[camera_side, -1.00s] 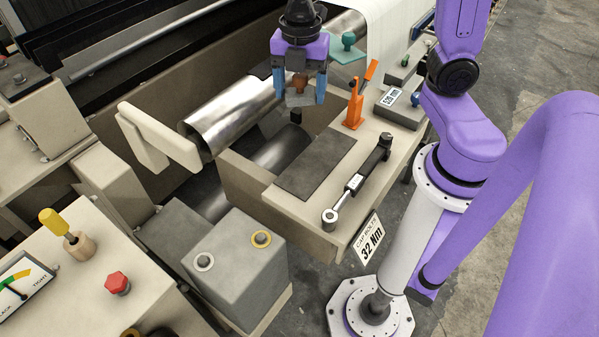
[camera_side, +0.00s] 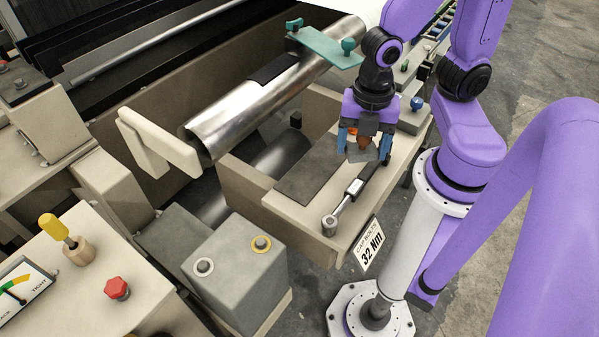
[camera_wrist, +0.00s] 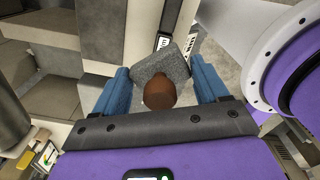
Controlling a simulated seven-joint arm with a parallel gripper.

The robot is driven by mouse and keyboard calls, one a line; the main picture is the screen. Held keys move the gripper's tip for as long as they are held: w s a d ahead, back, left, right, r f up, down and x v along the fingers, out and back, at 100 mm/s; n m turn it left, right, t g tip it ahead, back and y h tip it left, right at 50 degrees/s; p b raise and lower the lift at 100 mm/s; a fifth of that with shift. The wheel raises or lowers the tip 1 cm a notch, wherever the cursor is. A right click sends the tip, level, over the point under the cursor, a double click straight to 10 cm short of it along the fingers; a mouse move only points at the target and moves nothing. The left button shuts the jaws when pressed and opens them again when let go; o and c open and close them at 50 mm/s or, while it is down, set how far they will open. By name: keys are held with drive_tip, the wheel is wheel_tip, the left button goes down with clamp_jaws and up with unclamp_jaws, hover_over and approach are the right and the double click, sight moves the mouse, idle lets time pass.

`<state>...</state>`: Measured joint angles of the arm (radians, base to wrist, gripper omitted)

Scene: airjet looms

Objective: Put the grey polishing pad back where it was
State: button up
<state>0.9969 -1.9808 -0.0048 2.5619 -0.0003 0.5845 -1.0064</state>
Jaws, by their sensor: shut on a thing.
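The grey polishing pad (camera_side: 364,154) is a small grey block with a brown rounded knob on top. My gripper (camera_side: 366,143) has its blue fingers on either side of it and holds it above the bench, near the torque wrench. In the wrist view the pad (camera_wrist: 166,68) and its knob (camera_wrist: 160,92) sit between the blue fingers of my gripper (camera_wrist: 162,85). The dark flat mat (camera_side: 312,170) on the bench lies to the left of the pad. I cannot tell the exact height of the pad above the bench.
The torque wrench (camera_side: 341,206) lies along the bench's right side, partly behind the pad. The shiny roller (camera_side: 240,112) is at the left, with a teal bracket (camera_side: 322,47) above its far end. A grey box (camera_side: 236,262) stands in front. The mat looks bare.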

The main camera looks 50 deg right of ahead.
drive_tip(key=w+a+f, duration=0.2)
drive_tip(key=w+f, duration=0.2)
drive_tip(key=w, duration=0.4)
hover_over(299, 180)
drive_tip(key=f, duration=0.5)
drive_tip(key=shift+s+d, duration=0.1)
drive_tip(key=shift+s, duration=0.15)
drive_tip(key=shift+w+f, duration=0.25)
drive_tip(key=shift+f, duration=1.5)
drive_tip(key=shift+f, duration=0.1)
drive_tip(key=o, duration=1)
